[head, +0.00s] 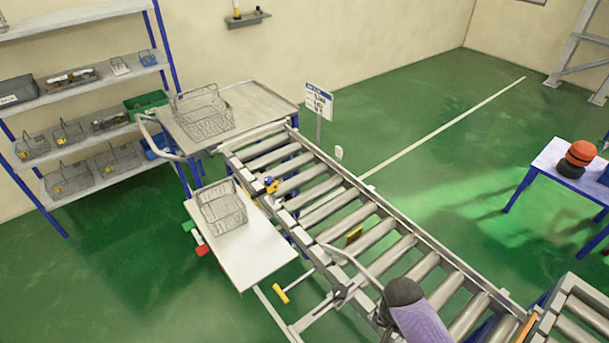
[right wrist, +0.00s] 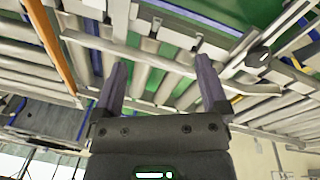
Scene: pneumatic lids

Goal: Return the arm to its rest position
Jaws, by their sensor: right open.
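My right arm (head: 420,318) enters the head view at the lower right, above the roller conveyor (head: 345,217). Its purple link and dark joint cover part of the rollers; the fingertips are not clear there. In the right wrist view my right gripper (right wrist: 162,78) is open, with two purple-grey fingers wide apart and nothing between them. The rollers and metal frame of the conveyor show beyond the fingers in that view. My left gripper is not in view.
A wire basket (head: 222,208) stands on a white cart (head: 250,255) left of the conveyor. Another basket (head: 203,112) sits on a grey table behind it. A second conveyor (head: 580,312) is at the lower right. Green floor (head: 430,110) beyond the conveyor is open.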

